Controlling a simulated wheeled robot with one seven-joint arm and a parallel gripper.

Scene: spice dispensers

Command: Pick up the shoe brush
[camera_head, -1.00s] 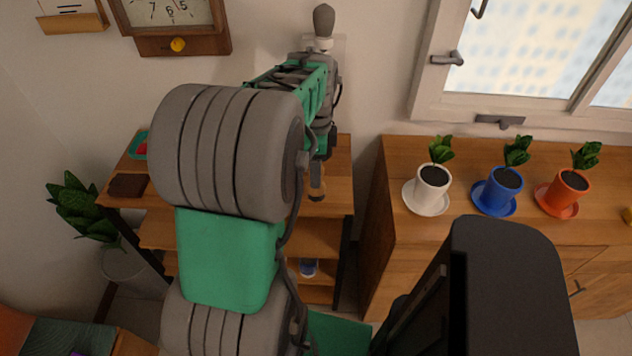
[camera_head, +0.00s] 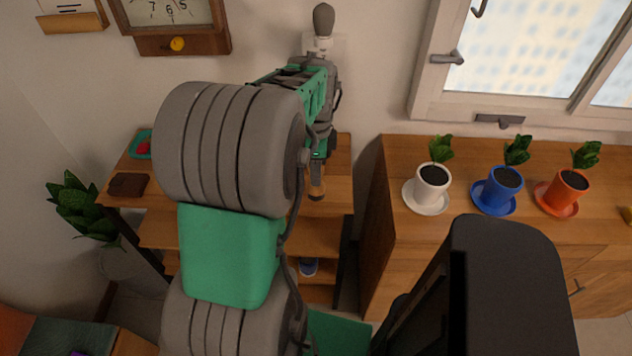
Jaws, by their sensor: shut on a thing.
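The shoe brush (camera_head: 317,187) shows as a small brown piece with a dark upper part, over the right end of the wooden shelf unit's top. My gripper (camera_head: 319,163) points down just above it and is shut on it. My arm covers much of the view, and the fingertips are small and dark. Whether the brush touches the shelf top is hard to tell.
The shelf unit (camera_head: 271,236) also holds a brown wallet-like item (camera_head: 128,185) and a green tray (camera_head: 135,148) with a red thing. White (camera_head: 432,184), blue (camera_head: 499,191) and orange (camera_head: 565,193) plant pots stand on the right cabinet. A wall clock (camera_head: 170,15) hangs behind.

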